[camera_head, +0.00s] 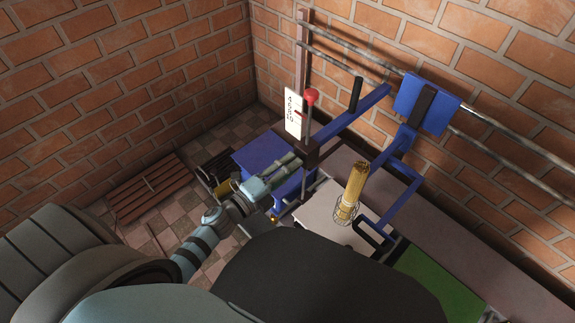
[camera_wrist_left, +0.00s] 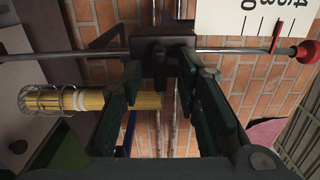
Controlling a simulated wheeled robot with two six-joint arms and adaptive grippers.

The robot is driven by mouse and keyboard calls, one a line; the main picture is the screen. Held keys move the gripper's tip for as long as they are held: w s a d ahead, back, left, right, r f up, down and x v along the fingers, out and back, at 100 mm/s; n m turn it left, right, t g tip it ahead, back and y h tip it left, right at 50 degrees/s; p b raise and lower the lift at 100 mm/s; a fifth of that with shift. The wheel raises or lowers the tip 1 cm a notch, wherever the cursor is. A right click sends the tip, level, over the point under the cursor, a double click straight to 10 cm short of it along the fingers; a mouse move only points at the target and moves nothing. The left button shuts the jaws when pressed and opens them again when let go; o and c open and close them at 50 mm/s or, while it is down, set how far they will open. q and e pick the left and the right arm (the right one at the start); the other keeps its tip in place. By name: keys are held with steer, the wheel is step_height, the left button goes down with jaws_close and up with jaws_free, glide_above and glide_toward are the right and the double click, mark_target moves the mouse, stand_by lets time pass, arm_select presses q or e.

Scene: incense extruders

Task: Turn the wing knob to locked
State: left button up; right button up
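A dark block (camera_wrist_left: 165,46) sits on a horizontal metal rod in the left wrist view. A small dark knob (camera_wrist_left: 160,76), apparently the wing knob, protrudes from its face toward the camera. My left gripper (camera_wrist_left: 158,68) is open, with one finger on each side of the knob and visible gaps between. In the head view my left gripper (camera_head: 292,161) is close beside the dark block (camera_head: 309,152) on the upright post. The knob is not distinguishable there, and its lock marking cannot be read. My right gripper is not in view.
A red ball (camera_head: 311,96) tops a rod beside a white scale (camera_head: 293,113). A blue box (camera_head: 262,152) stands below. A bundle of yellow sticks (camera_head: 355,182) in a wire holder is right of the post. Blue bars and wall rails lie behind.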

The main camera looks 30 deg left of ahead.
arm_select(q)
steer(key=v, duration=1.2)
